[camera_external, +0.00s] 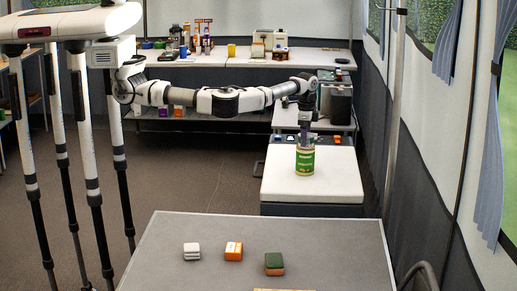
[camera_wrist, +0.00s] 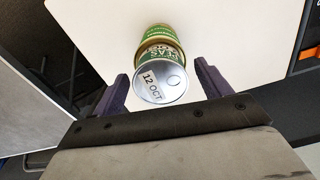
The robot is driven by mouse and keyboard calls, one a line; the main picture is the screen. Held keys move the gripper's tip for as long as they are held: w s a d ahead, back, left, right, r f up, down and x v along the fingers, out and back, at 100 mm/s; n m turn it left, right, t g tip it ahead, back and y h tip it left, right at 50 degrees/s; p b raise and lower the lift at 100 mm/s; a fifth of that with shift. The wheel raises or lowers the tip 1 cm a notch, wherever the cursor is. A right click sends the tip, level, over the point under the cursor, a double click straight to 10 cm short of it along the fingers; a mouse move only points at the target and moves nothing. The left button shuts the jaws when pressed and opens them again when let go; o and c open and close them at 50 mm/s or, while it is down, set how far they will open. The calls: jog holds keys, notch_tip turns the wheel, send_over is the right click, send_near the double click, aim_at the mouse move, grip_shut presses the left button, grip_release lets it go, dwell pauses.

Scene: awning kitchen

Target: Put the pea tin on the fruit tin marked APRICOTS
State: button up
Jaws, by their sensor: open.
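The pea tin (camera_wrist: 157,58), with a green label reading PEAS and a silver lid stamped 12 OCT, is between the open fingers of my gripper (camera_wrist: 163,86) in the wrist view. A second green-labelled tin (camera_wrist: 156,31) shows beyond it in line, partly hidden by it. The pea tin appears stacked on it, but its lettering is too small to read. In the external view my gripper (camera_external: 304,139) points down at the green and cream tins (camera_external: 302,164) on the white table. There I cannot separate the two tins clearly.
The white table top (camera_external: 285,188) is otherwise clear around the tins. A grey table (camera_external: 330,245) in front bears several small blocks or sponges. Behind, a counter (camera_external: 290,58) holds bottles, cups and appliances. An orange and black object (camera_wrist: 307,50) shows at the wrist view's right edge.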

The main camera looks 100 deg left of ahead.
notch_tip(320, 180, up, 12)
jog(key=b, duration=0.3)
jog(key=shift+a, duration=0.1)
